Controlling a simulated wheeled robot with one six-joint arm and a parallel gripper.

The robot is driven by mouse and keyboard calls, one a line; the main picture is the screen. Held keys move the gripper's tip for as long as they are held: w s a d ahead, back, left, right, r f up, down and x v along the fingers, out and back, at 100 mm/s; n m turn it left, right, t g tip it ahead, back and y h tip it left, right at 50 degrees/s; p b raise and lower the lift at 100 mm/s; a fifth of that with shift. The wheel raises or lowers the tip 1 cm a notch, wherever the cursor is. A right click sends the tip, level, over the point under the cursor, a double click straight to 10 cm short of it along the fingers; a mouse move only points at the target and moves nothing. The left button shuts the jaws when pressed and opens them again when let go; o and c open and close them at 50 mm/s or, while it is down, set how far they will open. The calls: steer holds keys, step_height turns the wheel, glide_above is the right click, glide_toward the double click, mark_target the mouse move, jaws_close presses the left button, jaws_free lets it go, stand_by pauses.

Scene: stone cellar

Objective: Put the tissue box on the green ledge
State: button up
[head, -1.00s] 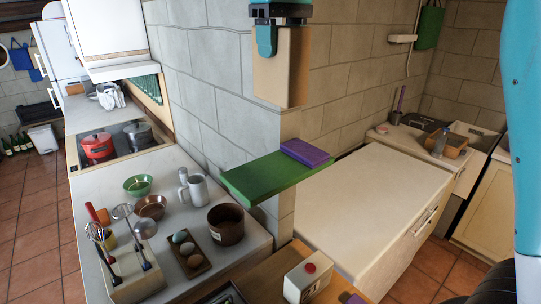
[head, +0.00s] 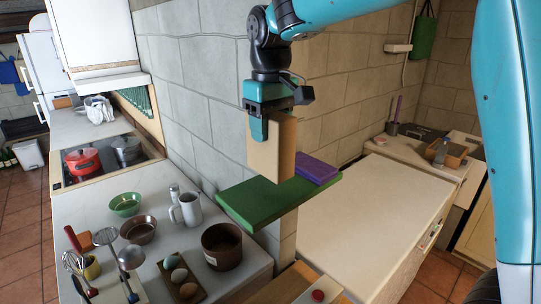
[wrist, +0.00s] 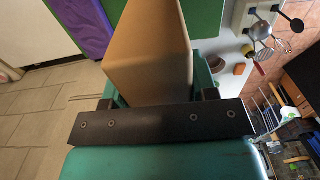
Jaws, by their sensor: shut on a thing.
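The tan tissue box (head: 272,150) hangs upright in my gripper (head: 266,122). My gripper is shut on its upper end. The green ledge (head: 250,205) juts from the corner of the stone wall. The box's lower end is over the ledge, in front of the purple object; I cannot tell whether it touches the ledge. In the wrist view, the box (wrist: 150,55) fills the middle between the jaws, with the green ledge (wrist: 206,18) beyond it.
A flat purple object (head: 316,168) lies on the ledge's back right part, close to the box. Below left, a counter holds a brown pot (head: 222,246), bowls, a jug (head: 189,209) and eggs on a tray. A pale worktop (head: 370,220) is clear at the right.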

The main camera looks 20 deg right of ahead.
mark_target(271, 147)
steer(key=shift+f+b, duration=1.9)
steer(key=shift+f, duration=0.4)
steer(key=o, duration=1)
steer(key=shift+r, duration=0.1)
step_height(271, 147, up, 12)
steer(key=shift+r+b, duration=0.1)
steer(key=shift+b, duration=0.65)
